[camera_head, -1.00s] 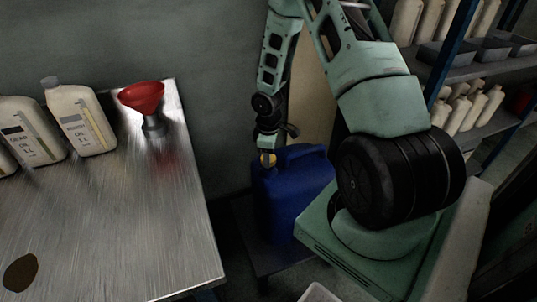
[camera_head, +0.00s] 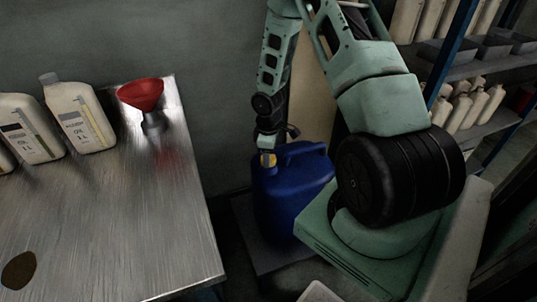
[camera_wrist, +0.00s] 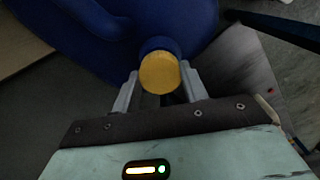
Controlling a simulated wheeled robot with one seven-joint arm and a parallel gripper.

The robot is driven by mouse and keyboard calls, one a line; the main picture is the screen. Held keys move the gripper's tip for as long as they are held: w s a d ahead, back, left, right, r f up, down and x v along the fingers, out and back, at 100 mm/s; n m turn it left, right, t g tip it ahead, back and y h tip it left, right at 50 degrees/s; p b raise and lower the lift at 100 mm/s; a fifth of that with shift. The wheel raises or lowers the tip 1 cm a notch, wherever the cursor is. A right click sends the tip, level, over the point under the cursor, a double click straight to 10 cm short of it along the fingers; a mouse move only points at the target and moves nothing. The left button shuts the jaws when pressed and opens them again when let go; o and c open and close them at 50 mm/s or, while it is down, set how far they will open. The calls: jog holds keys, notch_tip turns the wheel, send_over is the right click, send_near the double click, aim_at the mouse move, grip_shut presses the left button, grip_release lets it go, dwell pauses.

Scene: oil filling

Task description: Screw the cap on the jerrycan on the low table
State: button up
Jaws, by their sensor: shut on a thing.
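The blue jerrycan (camera_head: 290,205) stands on the low table (camera_head: 262,252), right of the metal workbench. It also shows in the wrist view (camera_wrist: 110,35), with its handle curving up to the left. The yellow cap (camera_head: 268,160) is at the jerrycan's neck, and in the wrist view the cap (camera_wrist: 159,73) sits between my fingers over the blue neck. My gripper (camera_wrist: 157,88) is shut on the cap from its two sides. I cannot tell how far the cap is threaded.
A metal workbench (camera_head: 120,225) on the left holds a red funnel (camera_head: 141,95), several white oil bottles (camera_head: 78,115) and a dark oil spot (camera_head: 19,270). Shelves (camera_head: 490,120) with bottles and grey bins stand at the right. A wall is close behind the jerrycan.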

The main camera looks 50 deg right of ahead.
jog(key=shift+f, duration=0.2)
jog(key=o, duration=1)
notch_tip(320, 180, up, 18)
jog(key=shift+f+p, duration=0.25)
jog(key=shift+p, duration=0.95)
